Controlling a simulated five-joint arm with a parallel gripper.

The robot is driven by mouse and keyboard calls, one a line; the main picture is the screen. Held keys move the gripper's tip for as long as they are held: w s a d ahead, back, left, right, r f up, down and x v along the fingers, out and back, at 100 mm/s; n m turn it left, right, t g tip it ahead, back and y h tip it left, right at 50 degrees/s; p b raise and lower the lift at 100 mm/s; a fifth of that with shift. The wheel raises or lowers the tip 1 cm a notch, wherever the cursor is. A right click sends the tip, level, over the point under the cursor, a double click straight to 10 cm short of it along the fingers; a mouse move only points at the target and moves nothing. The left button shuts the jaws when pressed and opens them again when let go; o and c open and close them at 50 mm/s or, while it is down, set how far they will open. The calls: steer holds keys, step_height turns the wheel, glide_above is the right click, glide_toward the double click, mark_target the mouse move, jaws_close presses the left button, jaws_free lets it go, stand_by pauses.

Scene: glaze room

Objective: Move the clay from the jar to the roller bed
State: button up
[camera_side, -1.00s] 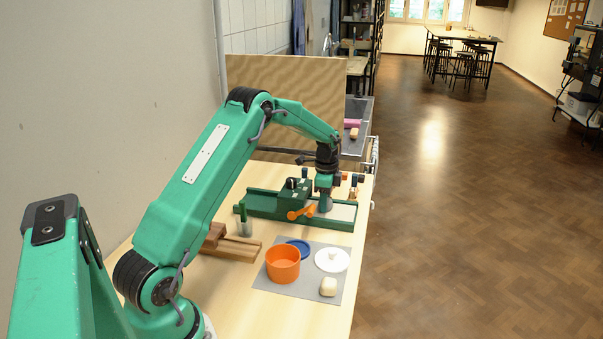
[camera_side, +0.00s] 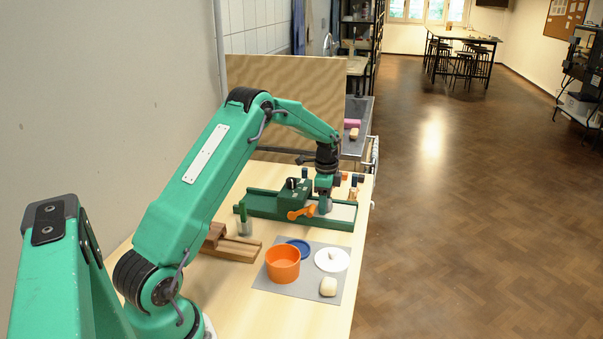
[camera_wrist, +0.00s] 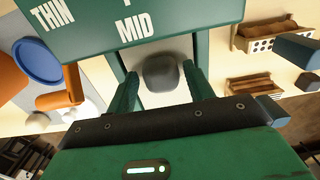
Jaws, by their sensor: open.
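A dark grey lump of clay (camera_wrist: 160,73) rests on the pale roller bed (camera_wrist: 148,98) of the green roller machine (camera_side: 292,192). My gripper (camera_wrist: 161,88) is open, with one finger on each side of the lump and a gap at both sides. In the side view my gripper (camera_side: 324,206) is low over the bed, and hides most of the lump. The orange jar (camera_side: 283,265) stands upright and uncovered on a grey mat (camera_side: 290,288); I see no clay inside it. The machine's housing shows THIN and MID marks in the wrist view.
The orange crank (camera_side: 301,213) sticks out beside my gripper. A wooden rack (camera_side: 232,247) stands at left; the table's front is clear.

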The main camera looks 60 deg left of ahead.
step_height(320, 180, up, 12)
stand_by(0.6)
steer(key=shift+d+r, duration=0.1)
stand_by(0.4)
steer(key=s+d+r+n+t, duration=0.1)
steer(key=s+d+r+n, duration=0.1)
steer(key=s+d+r, duration=0.5)
steer(key=s+d+r+n+t, duration=0.2)
steer(key=s+d+r, duration=0.25)
steer(key=d, duration=0.35)
steer(key=s+d+f+n+t, duration=0.1)
steer(key=s+d+n, duration=0.1)
steer(key=s+d, duration=0.3)
steer(key=s+d+f+n+t, duration=0.1)
steer(key=s+d+n, duration=0.2)
steer(key=s, duration=0.9)
steer(key=shift+s+d+t, duration=0.25)
steer(key=shift+d+t, duration=0.05)
steer(key=shift+d, duration=0.6)
